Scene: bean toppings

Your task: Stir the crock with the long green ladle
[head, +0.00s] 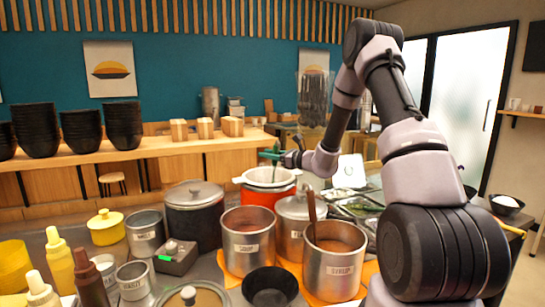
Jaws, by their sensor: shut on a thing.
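The crock is probably the red-orange pot (262,195) with a white rim, standing behind the steel pots near the middle. My arm reaches in from the right. My gripper (279,157) is small in view above the crock's mouth and is shut on the long green ladle (274,168). The ladle hangs about upright, its lower part running down into the crock's opening. Its bowl end is hidden, and I cannot tell how deep it reaches.
A steel pot labelled SYRUP (334,270) with a brown handle sticking up, another steel pot (247,250) and a lidded pot (293,212) stand in front of the crock. A dark lidded pot (194,222) stands left. Topping trays (360,207) lie right. Free room is above the pots.

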